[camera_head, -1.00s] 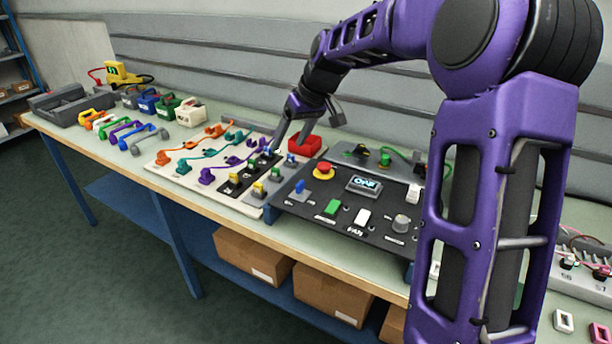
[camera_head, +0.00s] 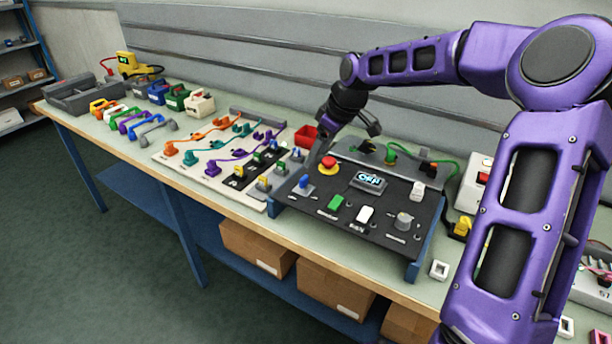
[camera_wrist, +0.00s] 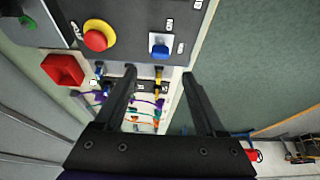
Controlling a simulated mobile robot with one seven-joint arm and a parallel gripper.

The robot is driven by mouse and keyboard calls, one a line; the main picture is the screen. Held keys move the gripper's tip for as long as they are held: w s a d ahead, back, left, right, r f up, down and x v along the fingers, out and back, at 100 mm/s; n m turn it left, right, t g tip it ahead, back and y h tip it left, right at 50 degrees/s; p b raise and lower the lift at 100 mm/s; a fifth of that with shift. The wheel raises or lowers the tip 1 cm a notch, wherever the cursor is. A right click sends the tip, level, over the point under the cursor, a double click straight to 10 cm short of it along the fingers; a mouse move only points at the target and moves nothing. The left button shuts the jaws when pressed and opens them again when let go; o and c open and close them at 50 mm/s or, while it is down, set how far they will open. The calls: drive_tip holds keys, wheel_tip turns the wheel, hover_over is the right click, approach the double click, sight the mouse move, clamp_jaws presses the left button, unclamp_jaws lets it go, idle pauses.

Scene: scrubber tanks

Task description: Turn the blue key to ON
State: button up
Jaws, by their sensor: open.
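The blue key (camera_head: 305,182) stands on a small pale plate at the left part of the dark control panel (camera_head: 385,243). In the wrist view the blue key (camera_wrist: 160,50) sits on its white plate beyond my fingertips, between them in the picture. My gripper (camera_wrist: 160,72) is open and empty, with its two dark fingers apart. In the head view my gripper (camera_head: 314,158) hangs above the panel's back left corner, close to the key and apart from it as far as I can see. The panel's display (camera_head: 369,180) seems to read OFF.
A red mushroom button (camera_head: 328,161) on a yellow base is close to the key. A red bin (camera_head: 305,137) stands behind the panel. A board with coloured cables (camera_head: 215,185) lies to the left. Green and white switches and a grey knob (camera_head: 404,221) sit along the panel's front.

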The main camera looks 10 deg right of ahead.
sight(305, 177)
drive_tip(key=x, duration=0.9)
drive_tip(key=shift+w+f, duration=0.1)
drive_tip(key=shift+f, duration=0.1)
clamp_jaws()
